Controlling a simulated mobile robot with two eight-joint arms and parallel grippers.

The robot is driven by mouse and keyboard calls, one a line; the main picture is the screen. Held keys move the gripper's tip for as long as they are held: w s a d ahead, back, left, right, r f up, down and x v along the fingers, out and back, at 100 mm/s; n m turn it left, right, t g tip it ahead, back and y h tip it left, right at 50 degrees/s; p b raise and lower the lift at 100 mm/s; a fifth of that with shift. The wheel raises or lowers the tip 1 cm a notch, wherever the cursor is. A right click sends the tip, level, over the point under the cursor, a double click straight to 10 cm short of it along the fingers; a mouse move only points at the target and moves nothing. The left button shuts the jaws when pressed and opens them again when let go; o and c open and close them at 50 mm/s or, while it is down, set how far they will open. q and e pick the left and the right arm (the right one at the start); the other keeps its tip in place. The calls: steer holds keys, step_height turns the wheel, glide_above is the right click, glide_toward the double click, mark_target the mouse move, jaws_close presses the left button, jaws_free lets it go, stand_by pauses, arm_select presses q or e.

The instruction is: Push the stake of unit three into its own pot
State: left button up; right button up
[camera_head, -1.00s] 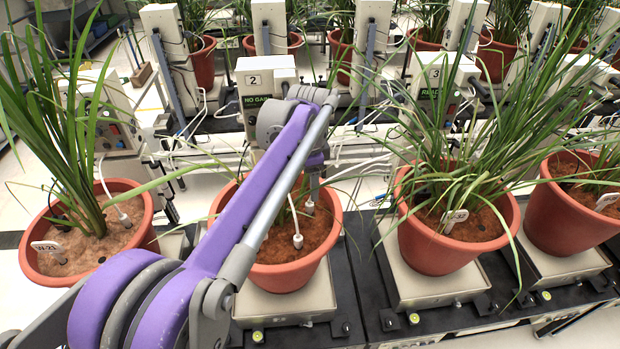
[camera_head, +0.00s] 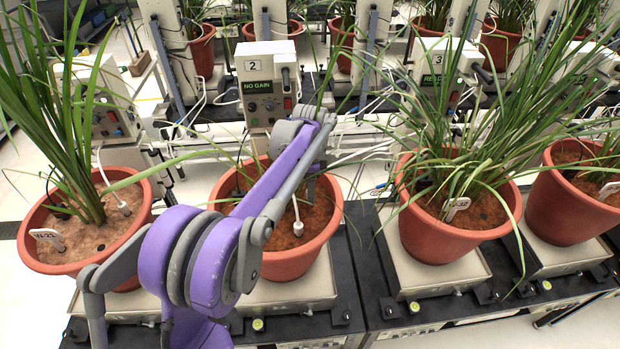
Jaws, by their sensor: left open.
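I see no white stake there, though leaves cover part of the soil. Unit two's pot (camera_head: 285,264) holds a white stake (camera_head: 298,228) with a cable. A white cable (camera_head: 360,157) runs from that pot's right rear towards unit three. My right gripper is not in view.
The box marked 2 (camera_head: 269,88) reads NO GAIN. A pot with a white stake (camera_head: 123,208) stands at left, another pot (camera_head: 566,214) at right. Long leaves overhang the gaps.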

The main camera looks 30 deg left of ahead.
arm_select(q)
steer(key=shift+f, duration=0.45)
jaws_close()
steer(key=shift+r+p, duration=1.5)
steer(key=shift+r, duration=1.65)
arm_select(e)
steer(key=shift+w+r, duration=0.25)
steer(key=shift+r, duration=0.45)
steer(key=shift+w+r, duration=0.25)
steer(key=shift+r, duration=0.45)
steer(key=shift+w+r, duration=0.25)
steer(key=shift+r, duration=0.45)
arm_select(q)
steer(key=shift+r, duration=0.4)
step_height(320, 180, up, 6)
steer(key=p, duration=0.2)
steer(key=shift+p, duration=0.4)
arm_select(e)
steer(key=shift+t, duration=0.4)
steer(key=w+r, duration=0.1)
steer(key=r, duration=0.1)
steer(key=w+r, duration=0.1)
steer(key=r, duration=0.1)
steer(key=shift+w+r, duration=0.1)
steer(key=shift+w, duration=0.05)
arm_select(q)
steer(key=shift+s+d, duration=0.1)
